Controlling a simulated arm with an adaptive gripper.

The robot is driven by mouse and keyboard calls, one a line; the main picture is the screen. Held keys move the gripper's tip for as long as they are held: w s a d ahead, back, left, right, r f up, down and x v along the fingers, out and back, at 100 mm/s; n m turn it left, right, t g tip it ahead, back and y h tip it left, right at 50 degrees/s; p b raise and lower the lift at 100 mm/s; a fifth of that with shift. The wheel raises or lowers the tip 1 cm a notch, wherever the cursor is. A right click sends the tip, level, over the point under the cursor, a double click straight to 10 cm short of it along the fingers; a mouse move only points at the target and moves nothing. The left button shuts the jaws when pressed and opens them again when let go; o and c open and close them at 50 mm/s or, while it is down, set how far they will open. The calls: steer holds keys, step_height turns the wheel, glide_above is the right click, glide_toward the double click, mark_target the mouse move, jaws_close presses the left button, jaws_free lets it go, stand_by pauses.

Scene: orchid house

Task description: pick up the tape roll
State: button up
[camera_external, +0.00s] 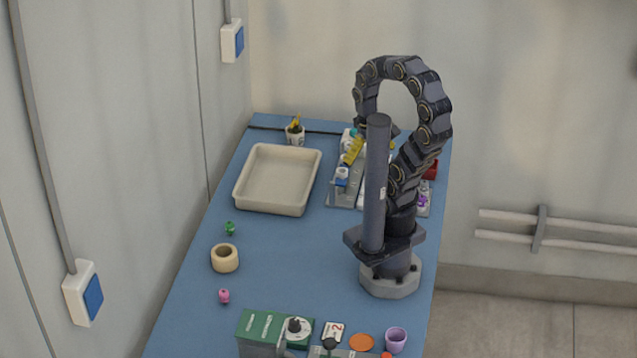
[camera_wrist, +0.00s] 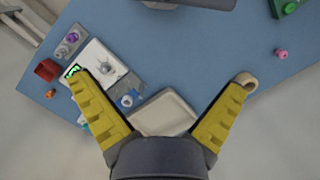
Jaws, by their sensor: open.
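The tape roll (camera_external: 225,266) is a tan ring with a dark hole. It lies flat on the left side of the blue table, in front of the tray. In the wrist view the tape roll (camera_wrist: 249,78) shows at the tip of the right yellow finger, which partly covers it. My gripper (camera_wrist: 162,80) has its two yellow fingers spread wide with nothing held between them. In the outside view my arm curls over at the back right, and the gripper is high and well away from the roll, partly hidden behind my arm.
A cream tray (camera_external: 244,197) stands behind the roll. A small green item (camera_external: 230,228) and a pink one (camera_external: 224,296) lie near it. A green box (camera_external: 262,327) stands at the front. A grey holder (camera_external: 334,199) with bottles is at the back. The table's middle is clear.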

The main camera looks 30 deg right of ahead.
steer(key=w+a+f+n, duration=0.2)
steer(key=w+a+n, duration=0.2)
steer(key=w, duration=0.4)
steer(key=n+t, duration=0.2)
steer(key=n, duration=1.3)
glide_toward(225, 251)
steer(key=f, duration=0.1)
steer(key=d+f, duration=0.1)
steer(key=f, duration=0.3)
steer(key=shift+d+f, duration=0.15)
steer(key=shift+d, duration=0.2)
steer(key=shift+w+a+f, duration=0.1)
steer(key=shift+a+f, duration=0.1)
steer(key=shift+f, duration=1.05)
steer(key=shift+a+f, duration=0.25)
steer(key=shift+f, duration=0.6)
steer(key=shift+a+f, duration=0.2)
steer(key=shift+f, duration=0.65)
steer(key=shift+a+f, duration=0.25)
steer(key=shift+f, duration=0.6)
steer(key=c, duration=1)
